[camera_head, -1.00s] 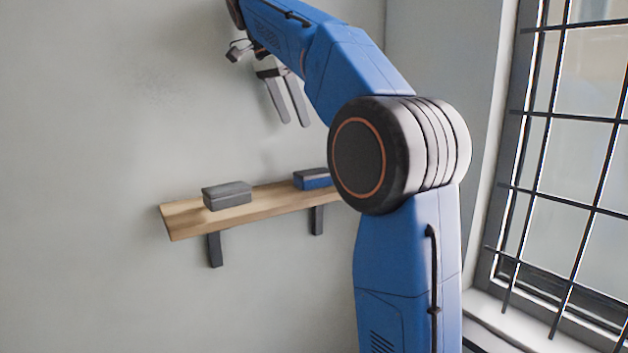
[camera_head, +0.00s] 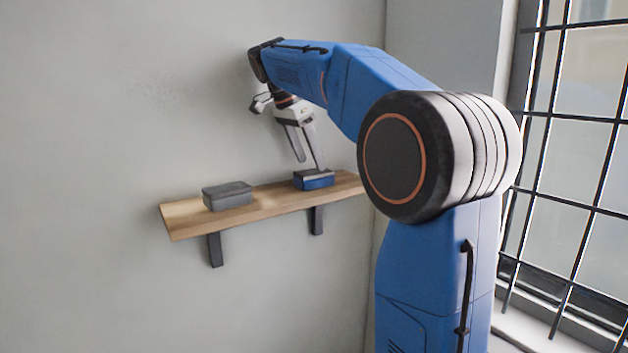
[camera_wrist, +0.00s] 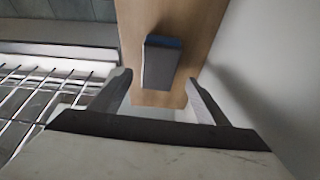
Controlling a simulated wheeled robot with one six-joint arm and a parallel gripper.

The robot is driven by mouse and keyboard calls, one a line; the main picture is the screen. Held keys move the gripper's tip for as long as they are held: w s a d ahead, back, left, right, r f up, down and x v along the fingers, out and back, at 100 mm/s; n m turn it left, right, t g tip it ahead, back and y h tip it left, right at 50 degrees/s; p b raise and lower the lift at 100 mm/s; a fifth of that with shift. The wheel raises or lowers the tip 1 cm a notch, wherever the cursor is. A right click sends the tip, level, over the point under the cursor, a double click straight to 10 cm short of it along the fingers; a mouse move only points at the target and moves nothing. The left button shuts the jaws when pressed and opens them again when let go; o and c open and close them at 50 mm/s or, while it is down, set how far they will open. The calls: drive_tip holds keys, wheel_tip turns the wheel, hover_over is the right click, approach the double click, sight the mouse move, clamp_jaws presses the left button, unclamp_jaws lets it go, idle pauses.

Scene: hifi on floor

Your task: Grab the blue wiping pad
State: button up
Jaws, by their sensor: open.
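The blue wiping pad (camera_head: 314,180) has a dark grey top and a blue lower part. It lies on the right part of the wooden shelf (camera_head: 268,204). In the wrist view the pad (camera_wrist: 161,62) shows its dark top and a strip of blue at the far edge, ahead of the fingers. My gripper (camera_head: 309,166) points down just above the pad, its fingers apart and empty. In the wrist view my gripper (camera_wrist: 160,80) has one finger on each side, with the pad in line with the gap. I cannot tell whether a fingertip touches the pad.
A grey pad (camera_head: 228,195) lies on the shelf to the left, with bare wood between the two. The wall (camera_head: 100,130) is close behind the shelf. A barred window (camera_head: 575,170) is on the right. Two dark brackets (camera_head: 215,249) hold the shelf.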

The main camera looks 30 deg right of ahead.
sight(313, 171)
drive_tip(key=shift+a+x, duration=0.15)
drive_tip(key=shift+x, duration=1.15)
drive_tip(key=shift+a+x, duration=0.1)
drive_tip(key=shift+x, duration=1.2)
drive_tip(key=shift+s+f, duration=0.15)
drive_tip(key=shift+f, duration=0.05)
drive_tip(key=shift+c, duration=0.6)
drive_tip(key=c, duration=1)
